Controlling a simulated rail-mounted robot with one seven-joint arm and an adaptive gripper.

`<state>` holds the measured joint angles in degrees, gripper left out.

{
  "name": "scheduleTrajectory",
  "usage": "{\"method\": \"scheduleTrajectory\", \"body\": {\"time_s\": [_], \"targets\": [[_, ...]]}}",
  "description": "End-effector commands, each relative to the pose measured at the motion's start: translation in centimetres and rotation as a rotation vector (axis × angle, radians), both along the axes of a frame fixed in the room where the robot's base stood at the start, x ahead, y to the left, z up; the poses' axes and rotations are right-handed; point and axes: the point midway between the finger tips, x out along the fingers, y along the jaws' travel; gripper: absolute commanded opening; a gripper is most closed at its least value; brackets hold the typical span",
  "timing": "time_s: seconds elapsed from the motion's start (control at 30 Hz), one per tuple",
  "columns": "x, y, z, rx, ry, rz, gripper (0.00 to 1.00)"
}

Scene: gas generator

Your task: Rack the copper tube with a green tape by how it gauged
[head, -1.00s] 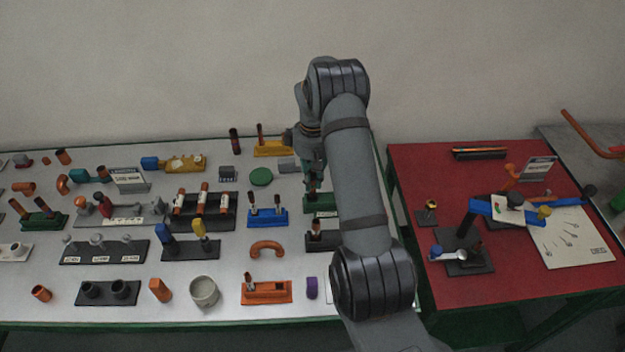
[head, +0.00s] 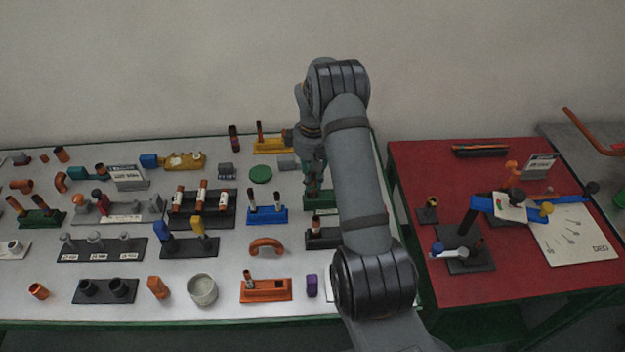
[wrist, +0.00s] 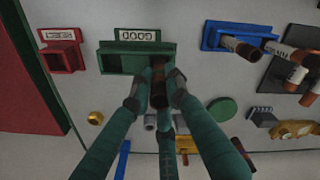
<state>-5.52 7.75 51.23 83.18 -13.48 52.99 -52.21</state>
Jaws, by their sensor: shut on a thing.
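My gripper (wrist: 155,98) is shut on a copper tube (wrist: 158,90), which looks dark brown in the wrist view. The tube is at the right part of the green rack (wrist: 113,61) labelled GOOD. I cannot tell how deep it sits in the rack. No green tape can be made out on it. A red rack (wrist: 62,57) labelled REJECT is to the left, apart from the gripper. In the head view my gripper (head: 314,178) is above the green rack (head: 311,199), partly hidden by my arm.
A blue rack (wrist: 235,36) holding tubes is to the right of the green one. A black rack with white-banded tubes (head: 202,196) lies further left in the head view. A red table (head: 420,165) with a gauge-like blue lever device (head: 485,204) stands at right.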

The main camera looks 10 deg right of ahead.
Motion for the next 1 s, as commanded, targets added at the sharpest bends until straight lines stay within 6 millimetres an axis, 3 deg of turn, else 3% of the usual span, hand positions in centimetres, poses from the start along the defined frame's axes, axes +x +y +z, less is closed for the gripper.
{"method": "scheduleTrajectory", "body": {"time_s": [0.9, 0.93, 1.0], "targets": [[0.0, 0.0, -2.8, 0.0, 0.0, 0.0, 0.0], [0.0, 0.0, -2.7, 0.0, 0.0, 0.001, 0.17], [0.0, 0.0, -2.7, 0.0, 0.0, 0.0, 0.21]]}}
